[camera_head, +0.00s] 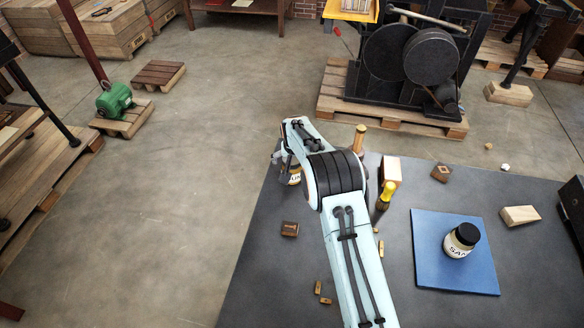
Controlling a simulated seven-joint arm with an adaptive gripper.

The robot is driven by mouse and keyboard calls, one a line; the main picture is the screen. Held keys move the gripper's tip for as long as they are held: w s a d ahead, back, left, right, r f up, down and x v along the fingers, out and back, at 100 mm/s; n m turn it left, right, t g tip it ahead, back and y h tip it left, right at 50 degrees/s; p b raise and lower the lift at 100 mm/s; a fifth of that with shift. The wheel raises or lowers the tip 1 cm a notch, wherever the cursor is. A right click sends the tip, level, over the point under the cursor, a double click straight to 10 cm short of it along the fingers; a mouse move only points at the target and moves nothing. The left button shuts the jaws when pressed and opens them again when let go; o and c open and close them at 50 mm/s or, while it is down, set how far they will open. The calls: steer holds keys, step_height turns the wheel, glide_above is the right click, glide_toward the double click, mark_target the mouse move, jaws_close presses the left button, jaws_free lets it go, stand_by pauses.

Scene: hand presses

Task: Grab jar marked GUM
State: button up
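A small jar with a pale label (295,178) stands at the far left edge of the dark grey table. Its upper part is hidden by my arm, and only part of its lettering shows, so I cannot read it surely as GUM. My gripper (283,160) is at this jar, mostly hidden behind my own wrist. I cannot tell whether its fingers touch the jar or how wide they are. A second jar (461,241) with a black lid and a label starting "SAN" stands on the blue mat (436,272) at the right.
Near my arm stand a yellow-handled brush (385,195), a wooden-handled tool (360,138) and a pale block (391,171). Dark wooden blocks (290,229) (441,173) and a light wedge (520,215) lie about. A black press (405,60) stands behind the table.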

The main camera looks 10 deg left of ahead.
steer(key=c, duration=1.3)
steer(key=shift+c, duration=0.3)
steer(key=shift+r, duration=0.1)
